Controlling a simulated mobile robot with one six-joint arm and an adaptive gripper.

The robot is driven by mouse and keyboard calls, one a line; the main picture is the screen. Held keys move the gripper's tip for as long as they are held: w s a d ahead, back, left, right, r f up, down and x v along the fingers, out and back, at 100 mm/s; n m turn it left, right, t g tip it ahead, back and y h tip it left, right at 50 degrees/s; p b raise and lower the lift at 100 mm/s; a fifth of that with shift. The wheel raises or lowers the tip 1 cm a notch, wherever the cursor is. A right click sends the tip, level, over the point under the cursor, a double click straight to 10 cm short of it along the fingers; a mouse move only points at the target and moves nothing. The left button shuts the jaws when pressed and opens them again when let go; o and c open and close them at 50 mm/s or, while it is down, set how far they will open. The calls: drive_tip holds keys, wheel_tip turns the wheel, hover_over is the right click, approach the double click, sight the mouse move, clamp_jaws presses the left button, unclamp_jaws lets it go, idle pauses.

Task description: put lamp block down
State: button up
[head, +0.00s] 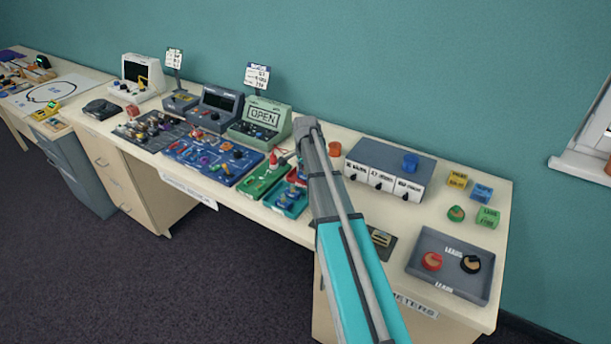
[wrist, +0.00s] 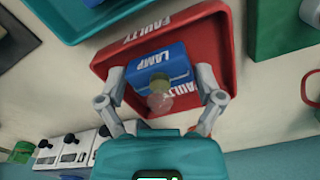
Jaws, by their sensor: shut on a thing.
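The lamp block (wrist: 160,66) is blue with white "LAMP" lettering and a clear, pinkish bulb. In the wrist view it sits between the two grey fingers of my gripper (wrist: 160,78), which is shut on it. Behind it is a red tray (wrist: 222,45) marked "FAULTY" on its rims. The block lies within the tray's outline; I cannot tell whether it touches the tray floor. In the head view my arm hides the gripper and the block.
In the head view, green trays (head: 263,180) with parts lie left of my arm. A grey meter box (head: 385,150) stands right of it, with a grey leads tray (head: 450,240) nearer the front. Small coloured blocks (head: 488,217) lie at the right. A teal tray (wrist: 75,25) borders the red tray.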

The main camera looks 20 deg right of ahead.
drive_tip(key=shift+f+b, duration=0.6)
drive_tip(key=shift+b, duration=0.05)
drive_tip(key=o, duration=1)
drive_tip(key=shift+r, duration=0.15)
wheel_tip(320, 180, up, 13)
drive_tip(key=p, duration=1.3)
idle(0.4)
